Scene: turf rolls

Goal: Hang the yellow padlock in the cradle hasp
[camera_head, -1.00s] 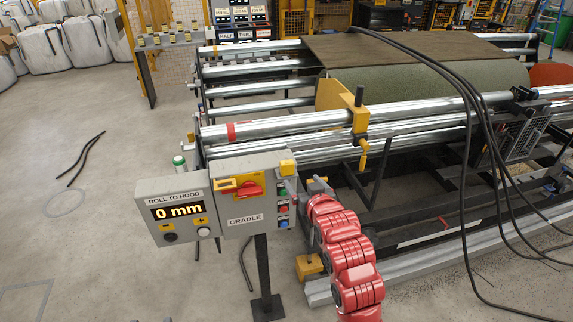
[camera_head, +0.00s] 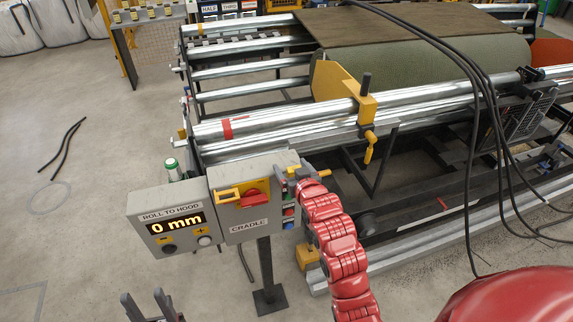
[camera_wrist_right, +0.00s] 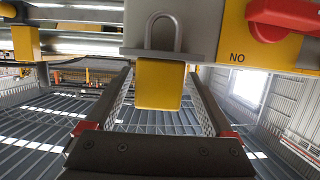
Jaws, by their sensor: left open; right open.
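The yellow padlock (camera_wrist_right: 160,85) is in the right wrist view, its grey shackle upward against a grey plate. Whether the shackle passes through anything is unclear. My right gripper (camera_wrist_right: 160,105) is open, one finger on each side of the padlock, with gaps visible. In the head view my right gripper (camera_head: 306,176) is at the upper right of the grey CRADLE box (camera_head: 248,200). The box carries a red handle (camera_head: 253,197) on a yellow plate; a red handle (camera_wrist_right: 285,18) also shows in the wrist view. The hasp is not clearly distinguishable. My left gripper (camera_head: 150,308) is open and empty at bottom left.
The ROLL TO HOOD display (camera_head: 168,222) reads 0 mm beside the CRADLE box. A dark post (camera_head: 266,268) stands under the box. Steel rollers (camera_head: 300,125) and a turf roll (camera_head: 430,85) lie behind. Black cables (camera_head: 480,130) hang at right. Floor at left is mostly clear.

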